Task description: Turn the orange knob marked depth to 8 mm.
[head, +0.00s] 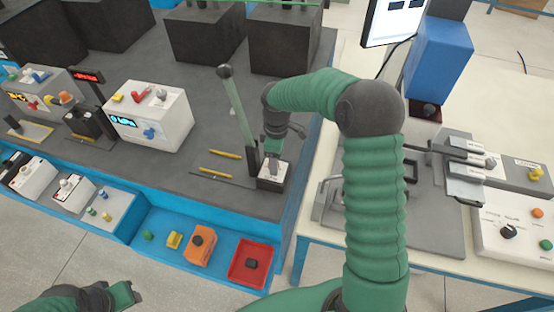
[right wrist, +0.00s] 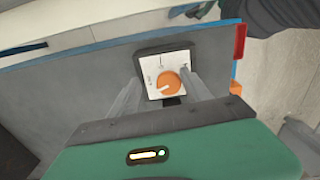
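The orange knob (right wrist: 168,84) sits on a white plate (right wrist: 154,66) with small marks in a dark housing. Its pale pointer line points to the lower left in the right wrist view. The marks are too small to read. My right gripper (right wrist: 164,90) is open, with one finger on each side of the knob; I cannot tell whether they touch it. In the head view my right gripper (head: 273,163) points down at the small dark box (head: 262,184), and the knob is mostly hidden. My left gripper (head: 122,296) is low at the left, away from the box.
A lever with a green shaft (head: 238,110) stands just left of the box. Yellow strips (head: 222,154) lie nearby. A white console (head: 148,116) stands further left. A blue tray holds a red bin (head: 250,263) in front. A pale table (head: 308,236) with panels is at right.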

